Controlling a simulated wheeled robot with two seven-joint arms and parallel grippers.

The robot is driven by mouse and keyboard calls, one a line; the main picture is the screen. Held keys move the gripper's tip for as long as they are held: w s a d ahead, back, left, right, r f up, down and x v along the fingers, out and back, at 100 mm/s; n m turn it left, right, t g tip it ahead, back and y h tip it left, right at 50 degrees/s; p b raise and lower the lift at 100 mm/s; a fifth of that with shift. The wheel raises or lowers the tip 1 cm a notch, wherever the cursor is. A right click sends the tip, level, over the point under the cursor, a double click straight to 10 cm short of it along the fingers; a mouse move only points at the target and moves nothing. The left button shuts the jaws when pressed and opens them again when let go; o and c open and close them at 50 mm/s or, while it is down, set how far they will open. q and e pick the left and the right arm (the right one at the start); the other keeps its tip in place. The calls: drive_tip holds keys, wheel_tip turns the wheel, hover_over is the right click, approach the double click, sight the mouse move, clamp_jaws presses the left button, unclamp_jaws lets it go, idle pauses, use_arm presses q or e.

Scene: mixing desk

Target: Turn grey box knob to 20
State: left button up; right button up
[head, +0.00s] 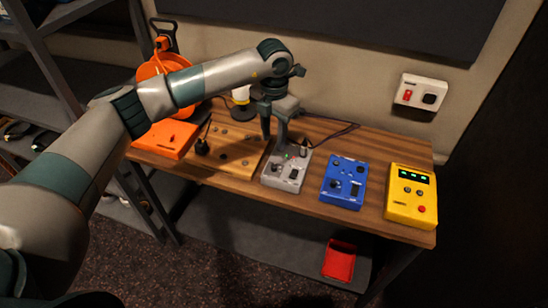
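The grey box (283,179) sits on the wooden desk near its middle, with small dark controls and a small green light on its top. A dark upright knob or post shows at its back right corner. The scale and any pointer are too small to read. My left gripper (275,142) reaches in from the left and points down over the back of the grey box. Its two fingers look apart, with a gap between them and nothing seen in it. One finger overlaps the box's back edge in the picture; I cannot tell whether it touches. My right gripper is not in view.
A wooden box (238,150) and an orange box (168,140) stand left of the grey box. A blue box (343,181) and a yellow box (411,196) stand to its right. Cables lie behind. A red bin (339,260) is below the desk (385,226).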

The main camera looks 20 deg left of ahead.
sight(274, 166)
use_arm(q)
wheel_tip(274, 166, down, 10)
drive_tip(key=p, duration=0.4)
drive_tip(key=shift+r, duration=0.15)
drive_tip(key=shift+f, duration=0.7)
clamp_jaws()
